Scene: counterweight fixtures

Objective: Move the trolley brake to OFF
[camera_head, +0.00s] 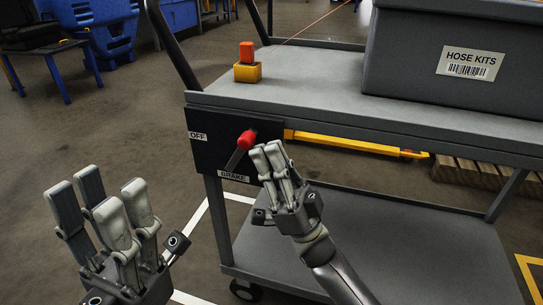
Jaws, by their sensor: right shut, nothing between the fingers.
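The trolley (330,88) stands at the centre and right, with a black brake panel on its near left side. A brake lever with a red knob (247,139) leans up and to the right on that panel, above a BRAKE label (233,177). An OFF label (198,137) is at the panel's left end. My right gripper (270,149) is shut, with its fingertips just right of the red knob; I cannot tell whether they touch it. My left gripper (115,195) is open and empty, low on the left, away from the trolley.
A grey HOSE KITS bin (420,85) sits on the top shelf. A yellow block with an orange top (247,62) stands at the shelf's left. A yellow bar (350,143) runs under the shelf edge. Blue furniture is behind on the left. Floor left of the trolley is clear.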

